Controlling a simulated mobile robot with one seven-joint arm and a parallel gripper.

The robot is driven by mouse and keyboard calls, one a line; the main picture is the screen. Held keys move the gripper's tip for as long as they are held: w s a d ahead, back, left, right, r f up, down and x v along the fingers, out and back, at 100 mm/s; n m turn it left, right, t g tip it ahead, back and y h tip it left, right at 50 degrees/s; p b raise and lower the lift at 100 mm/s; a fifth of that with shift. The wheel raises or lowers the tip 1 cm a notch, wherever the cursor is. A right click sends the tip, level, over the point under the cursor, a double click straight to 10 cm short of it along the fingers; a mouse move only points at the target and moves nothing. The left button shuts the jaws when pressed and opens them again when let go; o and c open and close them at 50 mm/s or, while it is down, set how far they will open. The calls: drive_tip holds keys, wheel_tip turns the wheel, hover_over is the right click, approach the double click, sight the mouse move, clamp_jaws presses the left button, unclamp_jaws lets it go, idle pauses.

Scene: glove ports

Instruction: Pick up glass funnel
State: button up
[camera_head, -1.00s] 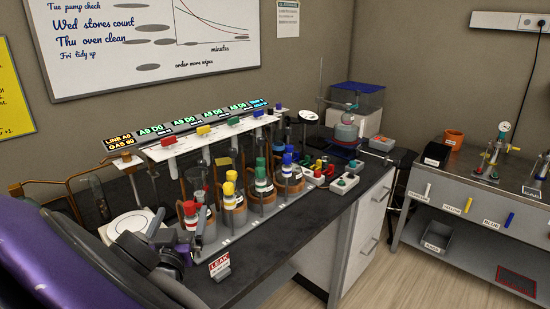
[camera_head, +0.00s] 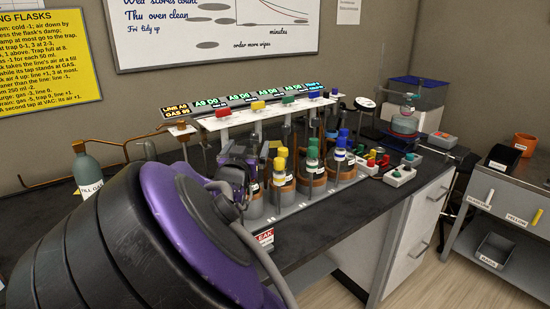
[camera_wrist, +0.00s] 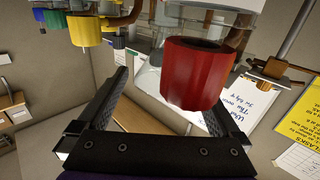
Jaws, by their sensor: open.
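In the wrist view, which is upside down, a clear glass piece (camera_wrist: 148,82) that looks like the glass funnel shows between the jaws, partly behind a large red cap (camera_wrist: 195,78). I cannot be sure that it is the funnel. My gripper (camera_wrist: 168,94) is open, its two fingers spread, with nothing clearly held. In the head view my gripper (camera_head: 240,168) is at the left end of the row of flasks, beside the yellow-capped flask (camera_head: 280,172). My arm and gripper hide the red cap there, and I cannot make out the funnel.
A white rail with coloured taps (camera_head: 258,114) runs above the flasks. A green-capped flask (camera_head: 312,160) and a blue-capped flask (camera_head: 341,152) stand close right. A LEAK sign (camera_head: 265,238) is in front. A gas bottle (camera_head: 87,172) stands left.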

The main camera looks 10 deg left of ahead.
drive_tip(key=shift+w+a, duration=0.1)
drive_tip(key=shift+w, duration=0.6)
drive_tip(key=c, duration=1.2)
